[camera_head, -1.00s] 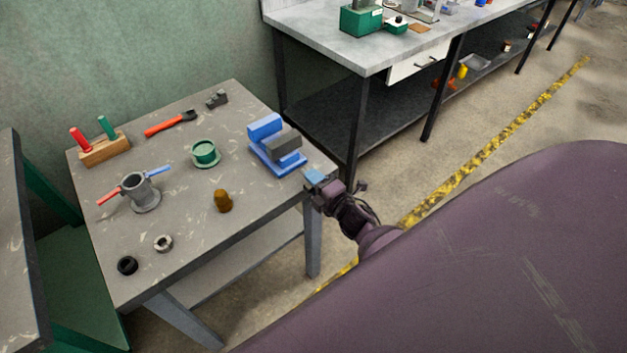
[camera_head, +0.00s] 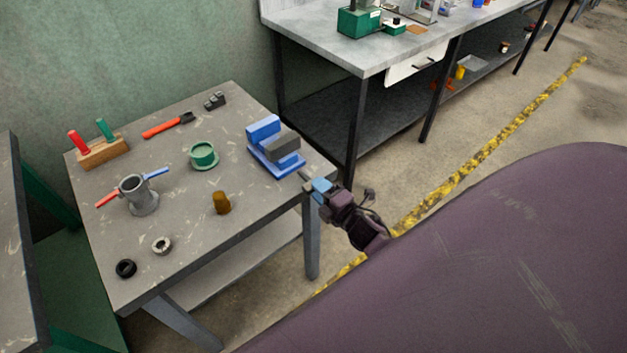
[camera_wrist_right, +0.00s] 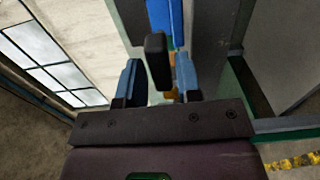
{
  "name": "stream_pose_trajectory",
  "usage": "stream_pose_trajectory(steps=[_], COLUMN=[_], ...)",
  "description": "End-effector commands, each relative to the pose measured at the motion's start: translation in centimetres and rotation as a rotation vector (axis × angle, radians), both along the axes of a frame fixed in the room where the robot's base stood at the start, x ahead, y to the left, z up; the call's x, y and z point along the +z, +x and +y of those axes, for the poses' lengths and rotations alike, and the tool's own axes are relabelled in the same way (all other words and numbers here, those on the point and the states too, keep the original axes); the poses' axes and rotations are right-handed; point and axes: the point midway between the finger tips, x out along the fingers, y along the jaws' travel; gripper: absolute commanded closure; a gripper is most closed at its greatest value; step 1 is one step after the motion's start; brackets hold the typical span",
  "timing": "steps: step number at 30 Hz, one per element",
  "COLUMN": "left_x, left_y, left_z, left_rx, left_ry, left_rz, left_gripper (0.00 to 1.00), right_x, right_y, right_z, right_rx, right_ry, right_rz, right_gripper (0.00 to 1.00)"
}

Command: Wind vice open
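The blue vice (camera_head: 262,134) with a dark grey jaw block (camera_head: 284,143) sits at the right edge of the grey table. A short grey handle piece (camera_head: 304,175) shows between the vice and my right gripper (camera_head: 318,185), which is just off the table edge. In the right wrist view, a dark rounded handle end (camera_wrist_right: 158,60) stands in line with the gap between the two blue fingers of my right gripper (camera_wrist_right: 158,80). The fingers are apart, with a narrow gap on each side of it. The blue vice (camera_wrist_right: 166,18) shows behind. My left gripper is out of view.
A long workbench (camera_head: 350,55) stands behind.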

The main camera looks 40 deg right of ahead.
Motion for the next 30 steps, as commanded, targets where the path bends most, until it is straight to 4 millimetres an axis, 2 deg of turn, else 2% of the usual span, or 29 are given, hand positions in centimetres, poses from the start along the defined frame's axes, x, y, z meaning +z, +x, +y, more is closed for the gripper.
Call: stream_pose_trajectory(steps=[1,6,12,18,30], left_x=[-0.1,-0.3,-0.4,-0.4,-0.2], left_y=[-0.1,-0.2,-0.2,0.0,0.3], left_z=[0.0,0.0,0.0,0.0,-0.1], left_rx=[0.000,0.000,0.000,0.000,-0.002], left_ry=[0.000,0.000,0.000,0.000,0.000], left_rz=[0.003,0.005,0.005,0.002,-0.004], left_gripper=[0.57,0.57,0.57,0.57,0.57], right_x=[-0.1,-0.1,-0.1,0.0,0.0], right_y=[-1.1,-4.1,-6.6,-7.5,-7.5], right_z=[-0.1,-0.3,-0.5,-0.6,-0.6], right_rx=[-0.001,0.000,0.000,0.000,0.000], right_ry=[0.000,0.000,-0.001,-0.001,-0.001], right_rz=[0.003,0.002,0.001,0.000,0.000], right_gripper=[0.68,0.68,0.68,0.68,0.68])
